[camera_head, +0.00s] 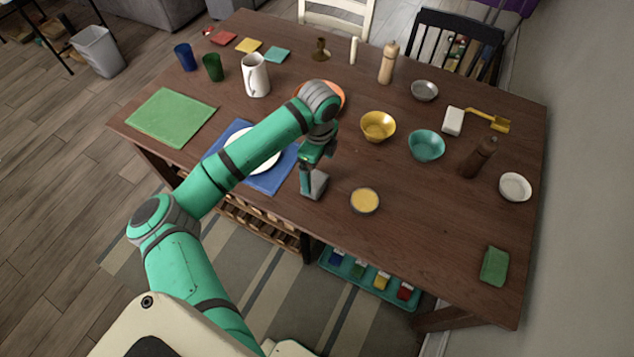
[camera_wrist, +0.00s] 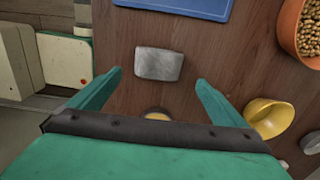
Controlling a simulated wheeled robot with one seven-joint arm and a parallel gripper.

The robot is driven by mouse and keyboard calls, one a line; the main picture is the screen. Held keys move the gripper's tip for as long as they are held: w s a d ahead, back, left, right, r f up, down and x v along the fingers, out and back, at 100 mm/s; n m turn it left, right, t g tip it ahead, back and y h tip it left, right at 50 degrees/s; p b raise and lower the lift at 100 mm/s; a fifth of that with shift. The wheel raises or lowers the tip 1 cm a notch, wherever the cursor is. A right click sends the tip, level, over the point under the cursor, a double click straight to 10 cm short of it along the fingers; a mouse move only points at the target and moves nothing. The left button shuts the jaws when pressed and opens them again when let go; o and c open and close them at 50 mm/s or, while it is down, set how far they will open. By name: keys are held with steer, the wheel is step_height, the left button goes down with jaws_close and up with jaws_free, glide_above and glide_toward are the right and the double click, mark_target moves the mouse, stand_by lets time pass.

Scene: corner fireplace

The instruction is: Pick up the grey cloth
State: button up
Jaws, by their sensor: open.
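The grey cloth (camera_wrist: 159,65) lies as a small folded rectangle on the brown wooden table. In the wrist view it is framed between the two teal fingers, with wood showing on both sides of it. In the head view the cloth (camera_head: 316,187) shows just under my gripper (camera_head: 310,172), partly covered by it. My gripper (camera_wrist: 159,79) is open and empty, pointing down above the cloth. I cannot tell the exact height between the fingertips and the table.
A blue placemat (camera_head: 268,183) with a white plate (camera_head: 262,158) lies to the left. A small yellow-filled dish (camera_head: 365,201) is close on the right. An orange bowl (camera_wrist: 306,28) and a yellow bowl (camera_head: 378,127) stand farther back. The table's front edge is near.

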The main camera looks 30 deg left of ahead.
mark_target(317, 180)
steer(key=shift+f, duration=0.6)
steer(key=f, duration=0.5)
steer(key=shift+s+a, duration=0.15)
steer(key=shift+s, duration=0.1)
steer(key=shift+w, duration=0.1)
steer(key=c, duration=1.1)
